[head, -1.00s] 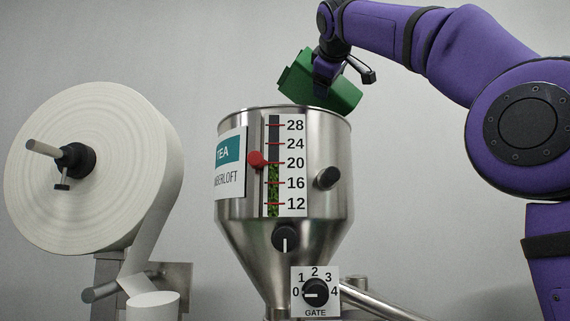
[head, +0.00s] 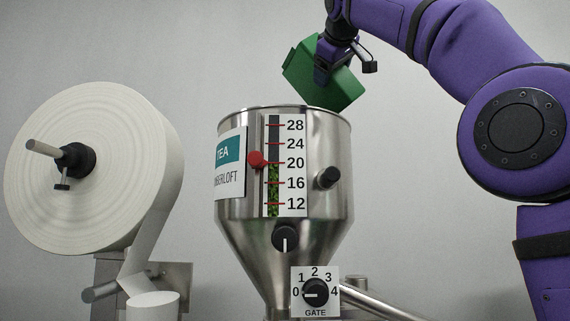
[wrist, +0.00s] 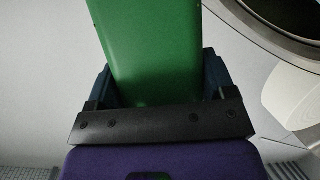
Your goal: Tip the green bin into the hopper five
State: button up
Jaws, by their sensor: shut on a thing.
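The green bin (head: 308,80) is tilted above the hopper's rim in the head view, and its inside is hidden. My gripper (head: 322,74) is shut on the bin; in the wrist view the jaws (wrist: 158,90) sit on either side of the green bin (wrist: 152,45). The steel hopper (head: 236,208) stands below, with a TEA label (head: 230,156) and a level scale (head: 298,150). Green fill shows in the sight strip up to about the 20 mark, where a red pointer (head: 256,159) sits. I see no tea falling.
A large white paper roll (head: 110,140) stands left of the hopper. A gate knob (head: 316,292) near the hopper's bottom points to 0. Black knobs (head: 327,178) stick out of the hopper's wall. The space above the hopper's left side is free.

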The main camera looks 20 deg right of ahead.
jog(key=s+d, duration=0.1)
jog(key=s, duration=1.8)
jog(key=shift+d+r, duration=0.2)
jog(key=shift+r, duration=0.2)
jog(key=shift+s, duration=0.1)
